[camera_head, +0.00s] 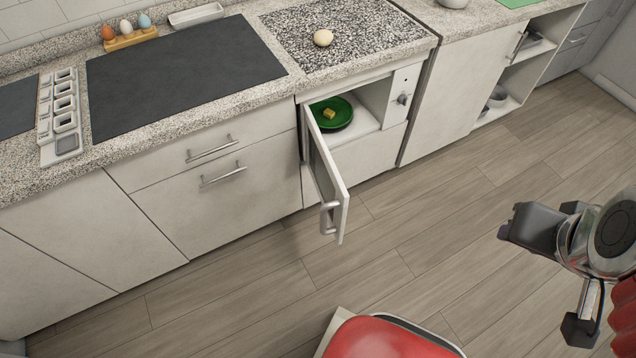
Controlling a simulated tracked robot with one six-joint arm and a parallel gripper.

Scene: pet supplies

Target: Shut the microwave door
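The microwave (403,85) is built into the white counter front, below a speckled top. Its door (328,178) is hinged on the left side and stands wide open, sticking out over the floor. A grey bar handle (329,217) is on the door's free edge. Inside the microwave sits a green plate (332,115) with a small yellow piece (328,113) on it. My arm's dark end (536,228) shows at the right, over the floor and well apart from the door. Its fingertips cannot be made out clearly, so its opening is unclear.
A pale round object (323,38) lies on the speckled top above the microwave. Drawers with bar handles (222,174) are left of the door. Open shelves (510,85) are at the right. The wooden floor (420,220) between the door and my arm is clear.

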